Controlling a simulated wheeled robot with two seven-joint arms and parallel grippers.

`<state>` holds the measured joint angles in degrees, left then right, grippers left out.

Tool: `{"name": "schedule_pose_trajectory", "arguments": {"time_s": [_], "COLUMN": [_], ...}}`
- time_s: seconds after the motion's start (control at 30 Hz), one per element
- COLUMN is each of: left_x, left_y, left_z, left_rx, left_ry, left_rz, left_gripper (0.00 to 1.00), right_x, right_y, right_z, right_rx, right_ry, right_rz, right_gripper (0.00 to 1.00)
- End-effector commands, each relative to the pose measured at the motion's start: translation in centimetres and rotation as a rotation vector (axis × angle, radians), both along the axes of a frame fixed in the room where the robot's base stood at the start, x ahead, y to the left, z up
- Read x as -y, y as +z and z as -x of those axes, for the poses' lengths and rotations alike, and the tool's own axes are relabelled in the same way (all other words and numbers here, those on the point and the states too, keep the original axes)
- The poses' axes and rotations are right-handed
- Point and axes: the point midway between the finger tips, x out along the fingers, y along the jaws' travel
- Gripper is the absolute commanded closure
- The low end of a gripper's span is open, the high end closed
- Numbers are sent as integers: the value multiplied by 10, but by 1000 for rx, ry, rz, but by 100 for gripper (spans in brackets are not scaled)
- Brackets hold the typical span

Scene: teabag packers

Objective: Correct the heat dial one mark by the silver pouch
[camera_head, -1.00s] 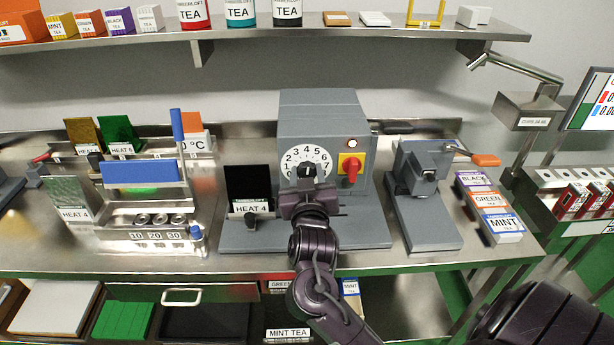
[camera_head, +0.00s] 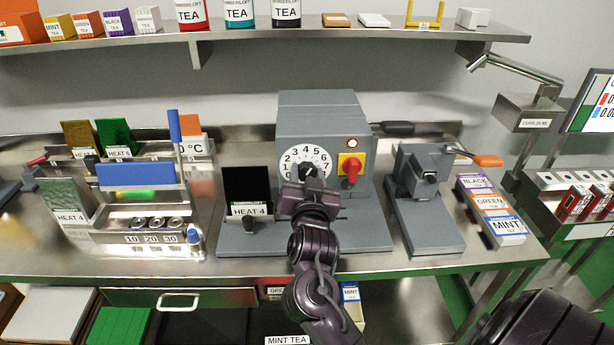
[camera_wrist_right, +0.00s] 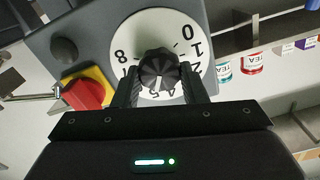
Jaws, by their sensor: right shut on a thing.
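The heat dial (camera_head: 322,157) is a white numbered disc on the front of a grey machine. Its black ribbed knob (camera_wrist_right: 158,70) sits between the fingertips of my right gripper (camera_wrist_right: 160,82), which is shut on it. The knob's pale pointer mark faces the partly hidden numerals around 4 and 5; the exact mark cannot be told. In the head view my right gripper (camera_head: 308,183) covers the dial's lower part. The silver pouch (camera_head: 68,195), labelled HEAT 4, stands at the left of the counter. My left gripper is not in view.
A red switch on a yellow plate (camera_wrist_right: 88,92) is close beside the dial. A black pouch (camera_head: 246,188) with a HEAT 4 label stands left of the gripper. A grey press (camera_head: 425,200) and tea boxes (camera_head: 490,208) are to the right.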

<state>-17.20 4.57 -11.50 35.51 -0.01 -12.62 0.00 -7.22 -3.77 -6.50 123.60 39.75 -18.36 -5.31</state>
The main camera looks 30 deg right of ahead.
Motion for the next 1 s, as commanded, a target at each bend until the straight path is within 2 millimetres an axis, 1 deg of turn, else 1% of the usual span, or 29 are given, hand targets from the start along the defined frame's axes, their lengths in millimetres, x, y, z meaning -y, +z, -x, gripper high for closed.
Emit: {"name": "schedule_pose_trajectory", "arguments": {"time_s": [0.2, 0.23, 0.37, 0.63, 0.73, 0.87, 1.0], "left_x": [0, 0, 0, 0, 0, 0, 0], "left_y": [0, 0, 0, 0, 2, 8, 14], "left_z": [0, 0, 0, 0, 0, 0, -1], "left_rx": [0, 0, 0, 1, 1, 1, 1], "left_ry": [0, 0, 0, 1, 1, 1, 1], "left_rz": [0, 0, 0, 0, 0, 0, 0], "left_gripper": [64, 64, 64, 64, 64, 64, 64], "right_x": [0, 0, 0, 0, -3, -13, -25], "right_y": [0, 0, 0, 0, 0, 0, 0], "right_z": [0, 0, 0, 0, 5, 20, 41], "right_rx": [-1, -1, -1, -1, -3, -5, -5], "right_ry": [1, 1, 0, 0, 1, 1, 1], "right_rz": [0, 0, 0, 2, 1, -2, -1], "right_gripper": [84, 58, 40, 40, 40, 40, 40]}}
